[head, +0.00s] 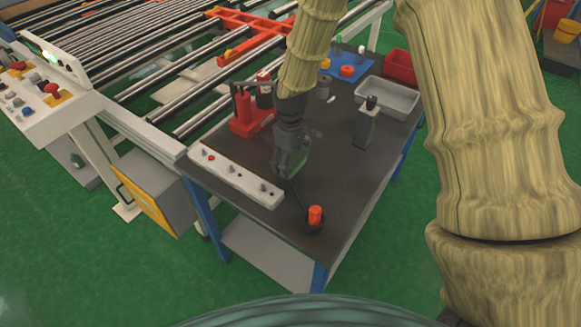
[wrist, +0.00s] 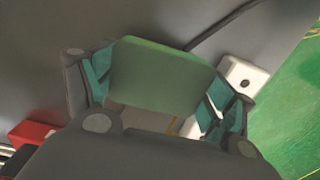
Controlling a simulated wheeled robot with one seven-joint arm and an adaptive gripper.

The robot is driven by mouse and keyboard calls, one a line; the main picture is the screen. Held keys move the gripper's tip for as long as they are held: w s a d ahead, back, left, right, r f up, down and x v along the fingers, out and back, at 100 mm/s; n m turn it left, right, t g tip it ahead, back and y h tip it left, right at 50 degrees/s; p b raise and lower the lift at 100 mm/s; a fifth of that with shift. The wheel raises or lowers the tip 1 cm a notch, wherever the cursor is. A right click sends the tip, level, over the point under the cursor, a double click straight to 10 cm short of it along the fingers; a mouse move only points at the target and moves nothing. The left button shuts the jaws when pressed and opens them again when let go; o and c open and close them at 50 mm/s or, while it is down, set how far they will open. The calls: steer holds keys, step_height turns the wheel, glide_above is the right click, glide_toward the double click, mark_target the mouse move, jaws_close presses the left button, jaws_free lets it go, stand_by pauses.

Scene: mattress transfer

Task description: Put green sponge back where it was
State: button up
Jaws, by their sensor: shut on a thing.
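The green sponge (wrist: 160,78) is between the fingers of my gripper (wrist: 158,95) in the wrist view, and the gripper is shut on it. In the head view my gripper (head: 291,168) is over the dark tabletop, with a bit of the green sponge (head: 299,165) showing beside the fingers. The sponge is low over the table; I cannot tell whether it touches the surface. The fingers hide part of it.
On the dark table (head: 345,185) stand a white switch strip (head: 235,178), a red-orange knob (head: 315,215) on a dark base, a dark-capped grey bottle (head: 366,122), a red stand (head: 250,117), a grey tray (head: 388,97) and a red bin (head: 400,66). A roller conveyor lies behind.

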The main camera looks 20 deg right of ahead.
mark_target(291, 168)
steer(key=shift+s+f, duration=0.2)
steer(key=shift+s, duration=0.1)
steer(key=shift+s+f, duration=0.1)
steer(key=shift+f, duration=0.25)
steer(key=f, duration=0.1)
steer(key=f+p, duration=0.1)
steer(key=shift+w+f, duration=0.3)
steer(key=shift+s+r, duration=0.15)
steer(key=shift+s, duration=0.05)
steer(key=shift+f, duration=0.2)
steer(key=o, duration=1.1)
steer(key=shift+w, duration=0.1)
steer(key=shift+c, duration=0.2)
